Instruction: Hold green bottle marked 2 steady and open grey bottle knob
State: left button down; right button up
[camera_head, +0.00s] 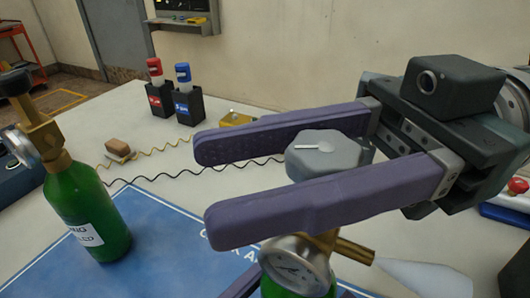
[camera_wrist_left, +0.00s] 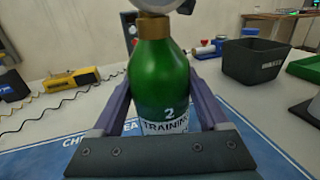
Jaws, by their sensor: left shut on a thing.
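The green bottle marked 2 (camera_wrist_left: 160,75) stands upright in the left wrist view, with its label facing that camera. My left gripper (camera_wrist_left: 162,100) is shut on its body, one finger on each side. In the head view only the bottle's top shows, below a pressure gauge (camera_head: 297,266) and brass valve. The grey knob (camera_head: 330,158) sits on top of that valve. My right gripper (camera_head: 207,187) is open, its purple fingers on either side of the knob. I cannot tell whether a finger touches it.
Another green bottle (camera_head: 87,213) with a gauge stands at the left of the blue mat (camera_head: 165,245). Black holders with a red bottle (camera_head: 155,72) and a blue bottle (camera_head: 184,75) stand behind. A black bin (camera_wrist_left: 258,65) stands behind right in the wrist view.

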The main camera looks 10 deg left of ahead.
jog(key=o, duration=0.4)
jog(key=v, duration=1.2)
jog(key=shift+w, duration=0.1)
pick_arm(q)
grip_release()
dwell(0.3)
